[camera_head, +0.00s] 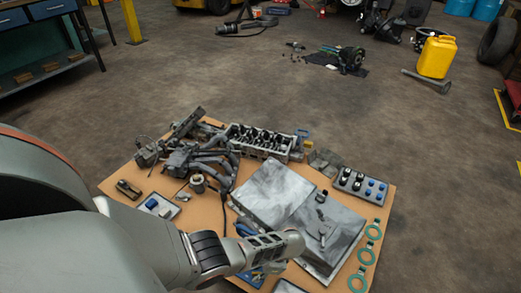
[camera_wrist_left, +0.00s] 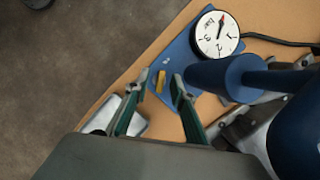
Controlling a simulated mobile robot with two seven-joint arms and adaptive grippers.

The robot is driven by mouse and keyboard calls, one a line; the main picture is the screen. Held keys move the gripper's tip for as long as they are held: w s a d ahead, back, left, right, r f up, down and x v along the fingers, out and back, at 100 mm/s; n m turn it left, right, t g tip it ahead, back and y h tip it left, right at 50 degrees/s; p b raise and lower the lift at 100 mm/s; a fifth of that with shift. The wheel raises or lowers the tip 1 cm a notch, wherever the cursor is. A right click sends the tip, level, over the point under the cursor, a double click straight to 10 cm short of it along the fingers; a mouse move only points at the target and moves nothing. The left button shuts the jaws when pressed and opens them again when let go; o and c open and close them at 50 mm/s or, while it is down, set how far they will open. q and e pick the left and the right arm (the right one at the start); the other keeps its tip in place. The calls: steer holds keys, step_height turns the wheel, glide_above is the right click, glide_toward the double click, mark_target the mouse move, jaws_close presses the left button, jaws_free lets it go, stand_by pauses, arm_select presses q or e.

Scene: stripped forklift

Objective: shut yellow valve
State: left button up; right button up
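A small yellow valve handle (camera_wrist_left: 161,82) is in the left wrist view, on a blue plate (camera_wrist_left: 182,56) beside a round white dial gauge (camera_wrist_left: 217,34). My left gripper (camera_wrist_left: 160,93) is open, with its two green-edged fingers apart and the yellow handle showing between their tips. I cannot tell whether the fingers touch it. In the head view my left gripper (camera_head: 285,246) reaches over the front of the workbench, above part of the blue assembly (camera_head: 252,277); the yellow handle is not clear there. My right gripper is not in view.
The brown table (camera_head: 215,225) holds grey metal sheets (camera_head: 275,190), an engine block (camera_head: 260,142), a switch panel (camera_head: 361,186) and green rings (camera_head: 366,256). A blue cylindrical part (camera_wrist_left: 225,78) stands close right of the gripper. A yellow canister (camera_head: 437,57) stands on the floor beyond.

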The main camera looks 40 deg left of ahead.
arm_select(q)
steer(key=shift+w, duration=0.15)
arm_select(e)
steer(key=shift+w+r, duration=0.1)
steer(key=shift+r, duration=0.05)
arm_select(q)
jaws_close()
steer(key=shift+r, duration=0.1)
steer(key=m+t+p, duration=0.1)
steer(key=m, duration=0.1)
steer(key=shift+r+m+y, duration=0.1)
steer(key=shift+m+y, duration=0.3)
steer(key=m, duration=0.1)
steer(key=m+t+p, duration=0.1)
steer(key=shift+s+m, duration=0.2)
steer(key=shift+m, duration=0.5)
steer(key=shift+p, duration=0.3)
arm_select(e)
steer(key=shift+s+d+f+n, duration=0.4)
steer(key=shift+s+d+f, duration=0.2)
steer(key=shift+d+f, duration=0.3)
arm_select(q)
steer(key=shift+s+f+m, duration=0.1)
steer(key=shift+f+m, duration=0.1)
steer(key=shift+m, duration=0.1)
